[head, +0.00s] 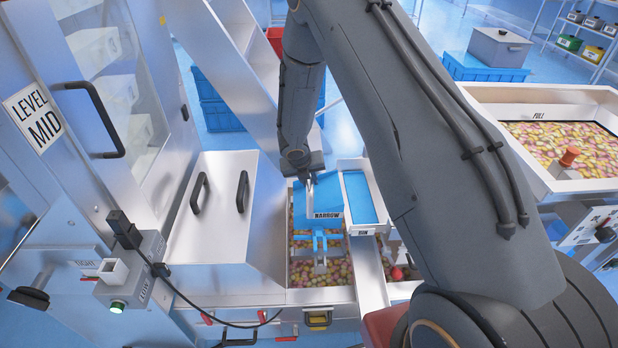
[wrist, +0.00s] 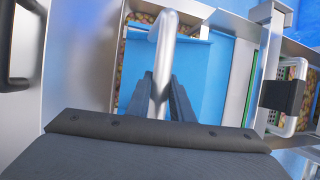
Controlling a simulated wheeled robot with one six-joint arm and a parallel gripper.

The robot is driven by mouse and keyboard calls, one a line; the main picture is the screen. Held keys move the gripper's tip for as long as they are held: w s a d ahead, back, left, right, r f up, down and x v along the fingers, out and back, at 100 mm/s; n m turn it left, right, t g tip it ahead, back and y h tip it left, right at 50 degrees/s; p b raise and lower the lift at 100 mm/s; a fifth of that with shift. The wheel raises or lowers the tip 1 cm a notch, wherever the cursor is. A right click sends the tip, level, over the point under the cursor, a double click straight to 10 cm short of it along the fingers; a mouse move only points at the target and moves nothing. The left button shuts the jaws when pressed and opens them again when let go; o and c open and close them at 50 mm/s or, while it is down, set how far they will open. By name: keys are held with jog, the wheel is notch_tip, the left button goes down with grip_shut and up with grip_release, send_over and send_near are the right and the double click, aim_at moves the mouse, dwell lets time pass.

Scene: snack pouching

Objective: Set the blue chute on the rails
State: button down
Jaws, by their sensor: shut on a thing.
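The blue chute (head: 311,203) with a NARROW label is below my gripper (head: 308,186) in the head view, over an open bin of colourful sweets. In the wrist view, the chute's broad blue face (wrist: 197,75) lies beneath a silver bar handle (wrist: 165,45). My gripper (wrist: 163,98) is shut on that handle, with one dark finger on each side. Blue bracket-like parts (head: 318,240) show just in front of the chute. The rails cannot be clearly told apart from the bin's metal edges. Whether the chute rests on them or hangs just above is unclear.
A white-walled blue piece (head: 361,197) labelled BIN stands close at the right. A metal cover with black handles (head: 218,200) is at the left. A tray of sweets marked FULL (head: 555,105) is farther right. A cable (head: 205,312) runs across the front left.

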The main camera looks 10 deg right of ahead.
jog(key=shift+w, duration=0.1)
dwell(0.5)
jog(key=shift+f+b, duration=2.75)
jog(key=shift+f, duration=0.2)
jog(key=shift+f+b, duration=1.2)
jog(key=shift+b, duration=0.05)
jog(key=c, duration=1.5)
grip_release()
jog(key=v, duration=0.7)
jog(key=shift+s+a+r, duration=0.2)
jog(key=shift+r, duration=0.15)
